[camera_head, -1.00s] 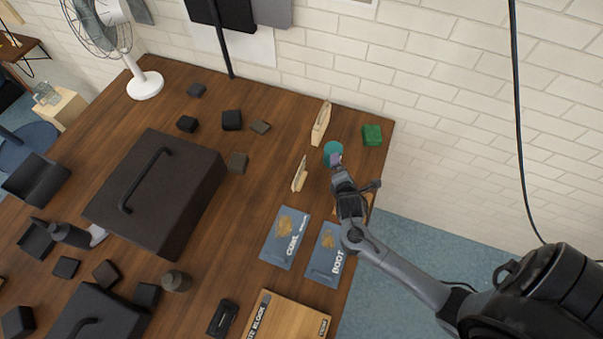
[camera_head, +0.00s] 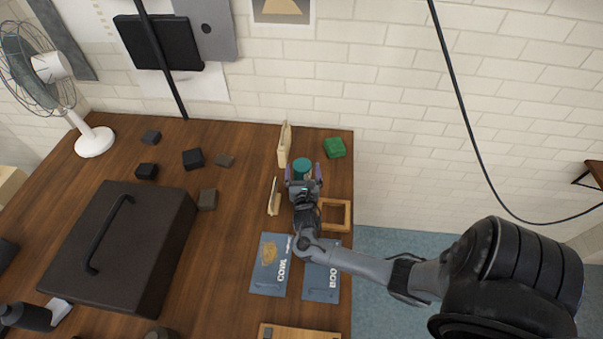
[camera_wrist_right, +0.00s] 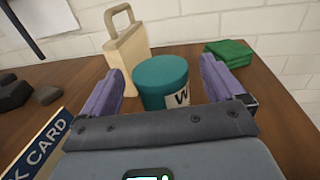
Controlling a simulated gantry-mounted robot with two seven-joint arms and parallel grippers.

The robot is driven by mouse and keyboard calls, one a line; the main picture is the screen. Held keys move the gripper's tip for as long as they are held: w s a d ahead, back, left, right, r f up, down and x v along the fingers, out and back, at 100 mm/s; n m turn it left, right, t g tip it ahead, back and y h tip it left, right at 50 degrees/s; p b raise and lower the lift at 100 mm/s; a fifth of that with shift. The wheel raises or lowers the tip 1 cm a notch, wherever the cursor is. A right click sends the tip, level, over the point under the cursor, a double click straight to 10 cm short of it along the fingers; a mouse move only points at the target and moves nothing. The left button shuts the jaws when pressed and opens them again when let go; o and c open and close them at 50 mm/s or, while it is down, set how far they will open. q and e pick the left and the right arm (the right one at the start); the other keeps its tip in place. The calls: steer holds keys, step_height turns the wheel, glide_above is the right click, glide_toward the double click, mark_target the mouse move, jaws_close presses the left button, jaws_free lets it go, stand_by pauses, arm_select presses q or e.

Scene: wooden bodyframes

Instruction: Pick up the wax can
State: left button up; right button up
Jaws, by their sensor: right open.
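The wax can is a teal cylinder with a white label bearing a "W". It stands upright on the wooden table in the head view (camera_head: 302,168) and the right wrist view (camera_wrist_right: 162,82). My right gripper (camera_head: 303,178) is open, with its purple fingers on either side of the can. In the right wrist view the fingers (camera_wrist_right: 165,88) stand apart from it, with gaps showing on both sides. The can's lower part is hidden behind the gripper body. My left gripper is not in view.
A cream wooden piece (camera_head: 284,146) stands close behind the can. A small upright card (camera_head: 273,197) is at left. A wooden frame (camera_head: 345,215) and blue cards (camera_head: 270,264) lie nearer.

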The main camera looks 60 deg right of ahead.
steer(key=shift+x, duration=1.2)
steer(key=c, duration=1.2)
steer(key=shift+c, duration=0.5)
steer(key=shift+r, duration=0.1)
